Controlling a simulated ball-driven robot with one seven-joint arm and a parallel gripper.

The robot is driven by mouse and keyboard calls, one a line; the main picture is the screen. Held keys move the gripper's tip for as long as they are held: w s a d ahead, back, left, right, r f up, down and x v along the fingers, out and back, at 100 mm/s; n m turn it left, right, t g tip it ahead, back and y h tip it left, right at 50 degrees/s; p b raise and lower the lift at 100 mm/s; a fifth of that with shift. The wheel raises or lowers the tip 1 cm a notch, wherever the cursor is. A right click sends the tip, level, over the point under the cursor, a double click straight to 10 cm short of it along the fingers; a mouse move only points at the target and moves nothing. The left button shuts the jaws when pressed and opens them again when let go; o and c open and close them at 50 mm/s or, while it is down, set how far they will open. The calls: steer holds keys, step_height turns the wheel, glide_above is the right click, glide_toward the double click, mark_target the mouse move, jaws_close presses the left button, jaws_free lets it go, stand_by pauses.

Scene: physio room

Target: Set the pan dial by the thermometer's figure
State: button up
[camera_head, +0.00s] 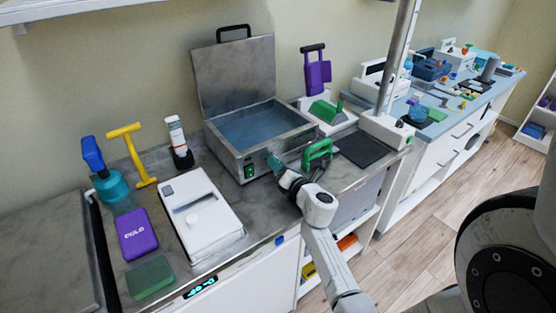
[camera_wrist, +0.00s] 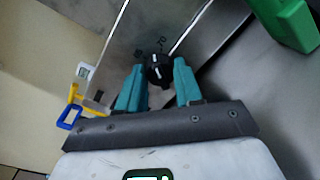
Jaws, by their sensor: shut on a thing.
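The metal pan (camera_head: 236,147) stands on the counter with its lid (camera_head: 235,75) raised and bluish water inside. Its black dial (camera_wrist: 157,72) is on the front wall, with a white pointer mark and a small marking beside it. My gripper (camera_head: 279,167) reaches the pan's front right; in the wrist view its teal fingers (camera_wrist: 158,80) are shut on the dial, one on each side. A white upright device (camera_head: 175,132), probably the thermometer, stands in a black holder left of the pan. Its figure is too small to read.
A green lit switch (camera_head: 249,171) is left of the dial. A green-handled thing (camera_head: 317,153) stands close right of my gripper. A white box (camera_head: 199,215), purple pack (camera_head: 137,234) and green block (camera_head: 150,277) lie at left. A dark mat (camera_head: 361,150) lies at right.

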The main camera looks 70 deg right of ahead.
steer(key=m+p, duration=0.3)
steer(key=m, duration=0.1)
steer(key=shift+m+y+p, duration=0.3)
steer(key=shift+m+p, duration=0.05)
steer(key=shift+m, duration=0.05)
steer(key=shift+s+m, duration=0.1)
steer(key=shift+m, duration=0.2)
steer(key=o, duration=1)
steer(key=shift+o, duration=0.2)
steer(key=v, duration=1)
steer(key=shift+s+a, duration=0.15)
steer(key=shift+s, duration=0.1)
steer(key=shift+f, duration=0.1)
